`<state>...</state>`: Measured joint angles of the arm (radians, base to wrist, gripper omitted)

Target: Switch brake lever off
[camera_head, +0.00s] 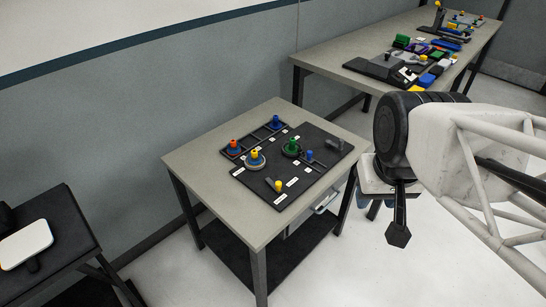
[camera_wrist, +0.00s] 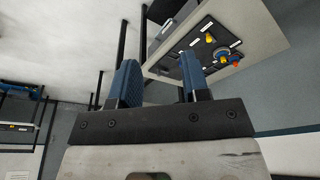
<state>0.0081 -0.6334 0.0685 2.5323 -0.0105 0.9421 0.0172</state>
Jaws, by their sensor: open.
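A black control board (camera_head: 262,200) lies on the near table, and its labels are too small to read. I cannot tell for sure which control is the brake lever. A yellow-tipped lever (camera_head: 277,185) stands at the board's front, a blue-knobbed control (camera_head: 310,156) at its right, and a dark handle (camera_head: 325,164) lies at its right edge. The board also shows beyond my fingers in the wrist view (camera_wrist: 190,66). My gripper (camera_wrist: 158,84) is open with nothing between its blue fingers. It is apart from the board; in the head view my arm largely hides it.
The grey table (camera_head: 215,195) has bare margin around the board. A dark rail with knobs (camera_head: 250,138) lies along the board's back left. A longer table (camera_head: 340,55) with many items stands behind. A dark stand with a white pad (camera_head: 25,243) is at left.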

